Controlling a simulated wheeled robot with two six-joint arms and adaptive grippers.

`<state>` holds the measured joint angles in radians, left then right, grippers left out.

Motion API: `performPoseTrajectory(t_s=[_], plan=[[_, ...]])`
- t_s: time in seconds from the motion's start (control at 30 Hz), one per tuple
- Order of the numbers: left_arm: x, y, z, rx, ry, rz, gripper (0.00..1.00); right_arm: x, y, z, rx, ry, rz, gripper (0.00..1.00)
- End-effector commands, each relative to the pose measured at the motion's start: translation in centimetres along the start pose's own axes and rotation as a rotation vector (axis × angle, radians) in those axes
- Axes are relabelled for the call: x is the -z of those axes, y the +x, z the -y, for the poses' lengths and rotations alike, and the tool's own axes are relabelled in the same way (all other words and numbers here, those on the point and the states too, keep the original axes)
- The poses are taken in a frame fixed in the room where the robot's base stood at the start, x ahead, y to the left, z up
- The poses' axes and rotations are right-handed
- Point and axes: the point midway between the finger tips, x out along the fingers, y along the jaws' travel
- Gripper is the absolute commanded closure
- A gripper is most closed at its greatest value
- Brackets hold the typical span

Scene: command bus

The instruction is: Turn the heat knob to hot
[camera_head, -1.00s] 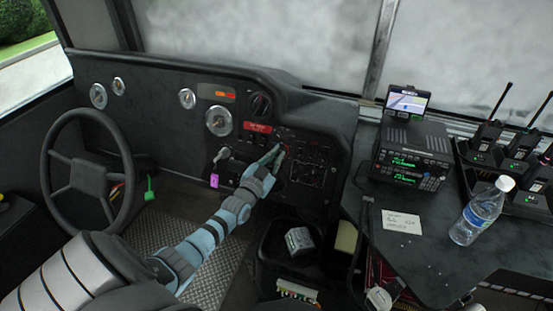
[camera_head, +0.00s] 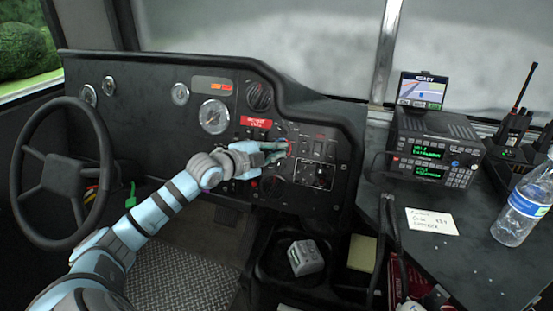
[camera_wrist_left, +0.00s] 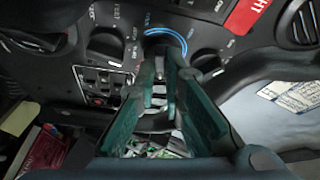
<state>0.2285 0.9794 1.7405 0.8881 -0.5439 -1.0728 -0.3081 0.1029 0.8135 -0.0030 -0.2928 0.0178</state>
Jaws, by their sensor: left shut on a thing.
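My left gripper (camera_head: 278,150) reaches the dark dashboard panel (camera_head: 325,150), right of the round gauges. In the left wrist view its two green fingers (camera_wrist_left: 163,62) are shut on a dark knob (camera_wrist_left: 160,42) with a lit blue arc around it. I take this as the heat knob. In the head view the fingers hide the knob, and a small red mark (camera_head: 291,148) shows beside their tips. I cannot read the knob's pointer. Other dark knobs sit to its left (camera_wrist_left: 106,42) and right (camera_wrist_left: 206,60). My right gripper is not in view.
The steering wheel (camera_head: 62,165) is at the left. A radio (camera_head: 435,148) with a screen above it, a note (camera_head: 432,222) and a water bottle (camera_head: 525,208) are on the right console. An open bin (camera_head: 285,282) lies below the panel.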

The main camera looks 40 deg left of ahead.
Motion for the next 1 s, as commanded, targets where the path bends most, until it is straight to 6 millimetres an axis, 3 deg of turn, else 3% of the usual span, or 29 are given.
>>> performPoseTrajectory(t_s=[0.5, 1.0], plan=[[0.1, -0.1, 0.4, -0.170, 0.375, 0.001, 1.00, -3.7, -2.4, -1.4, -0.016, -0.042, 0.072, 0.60], [0.0, 0.0, 0.2, -0.217, 0.485, 0.001, 1.00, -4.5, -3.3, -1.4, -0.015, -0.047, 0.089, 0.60]])
